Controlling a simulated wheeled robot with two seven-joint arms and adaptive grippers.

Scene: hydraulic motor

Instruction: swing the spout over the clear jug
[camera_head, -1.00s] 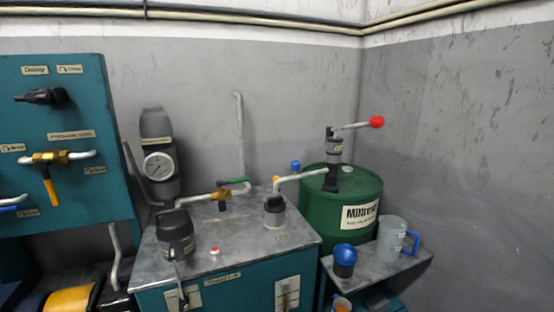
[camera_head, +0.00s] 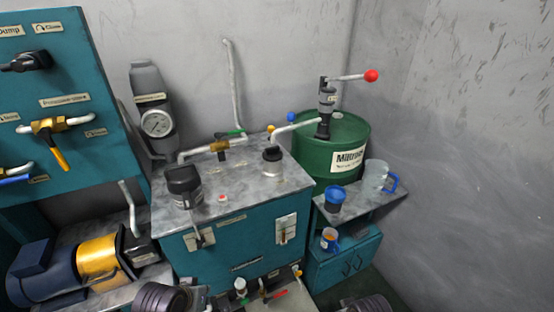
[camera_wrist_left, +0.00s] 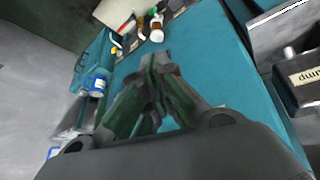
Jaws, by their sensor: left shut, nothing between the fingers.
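The hand pump (camera_head: 326,100) with a red-knobbed lever stands on the green drum (camera_head: 322,160). Its pale spout (camera_head: 296,129) points left, its end over the dark-capped filler (camera_head: 272,158) on the tank top. The clear jug (camera_head: 376,176) with a blue handle stands on the side shelf right of the drum, away from the spout. My left gripper shows in the wrist view (camera_wrist_left: 155,62), its fingers together and empty. In the head view only part of it shows at the bottom edge, well below the spout and jug. The right gripper's fingers are not seen.
The teal tank (camera_head: 235,240) carries a black cap, valve and pipes. Open floor and bare wall lie to the right.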

